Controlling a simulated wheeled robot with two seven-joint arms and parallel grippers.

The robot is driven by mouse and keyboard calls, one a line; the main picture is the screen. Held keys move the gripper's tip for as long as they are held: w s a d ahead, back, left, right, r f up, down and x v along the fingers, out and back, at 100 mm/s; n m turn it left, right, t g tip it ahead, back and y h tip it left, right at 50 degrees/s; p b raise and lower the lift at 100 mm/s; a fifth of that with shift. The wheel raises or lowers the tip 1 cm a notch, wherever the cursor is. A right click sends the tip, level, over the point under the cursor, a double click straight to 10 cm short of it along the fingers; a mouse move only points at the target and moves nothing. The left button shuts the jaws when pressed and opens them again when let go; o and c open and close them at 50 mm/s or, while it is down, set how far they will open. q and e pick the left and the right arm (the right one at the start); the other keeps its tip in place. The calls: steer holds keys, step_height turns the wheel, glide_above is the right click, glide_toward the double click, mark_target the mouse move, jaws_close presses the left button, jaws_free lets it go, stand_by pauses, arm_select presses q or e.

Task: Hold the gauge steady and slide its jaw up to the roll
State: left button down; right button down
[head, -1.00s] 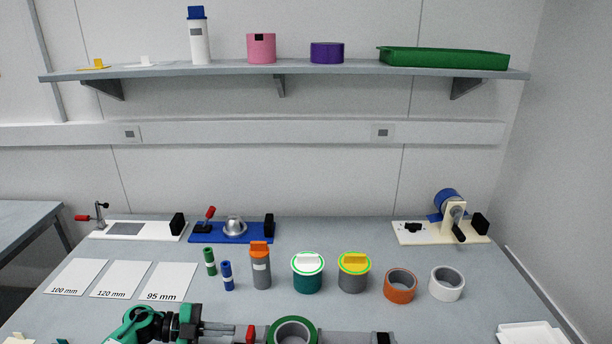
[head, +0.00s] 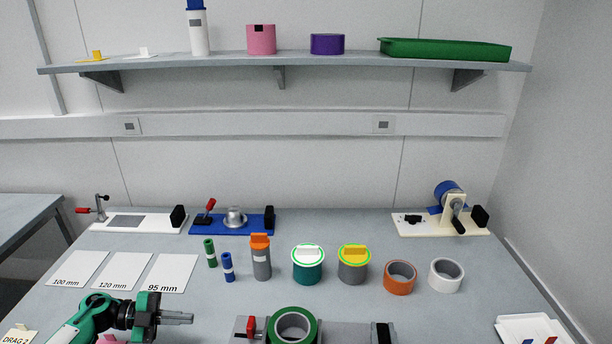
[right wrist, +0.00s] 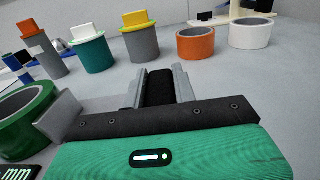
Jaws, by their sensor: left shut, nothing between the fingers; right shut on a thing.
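The gauge (head: 350,330) is a grey bar along the bottom edge of the head view, its front cut off. A red part (head: 250,328) stands at its left end. The green roll (head: 295,326) sits on it, and also shows at the left of the right wrist view (right wrist: 22,122). The grey jaw (right wrist: 60,118) stands right beside the roll; I cannot tell whether they touch. My right gripper (right wrist: 158,82) is shut on a black block (right wrist: 160,90), which shows right of the roll in the head view. My left gripper (head: 190,318) is shut and empty, left of the gauge, apart from it.
Behind the gauge stand an orange roll (head: 400,277), a white roll (head: 446,275), lidded canisters (head: 308,266) and small cylinders (head: 228,268). White cards (head: 122,271) lie at left. A white tray (head: 510,328) is at front right. Fixtures (head: 232,222) line the table's back.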

arm_select(q)
steer(key=shift+v, duration=1.6)
arm_select(e)
steer(key=shift+f, duration=0.15)
steer(key=c, duration=1)
jaws_free()
steer(key=shift+c, duration=0.2)
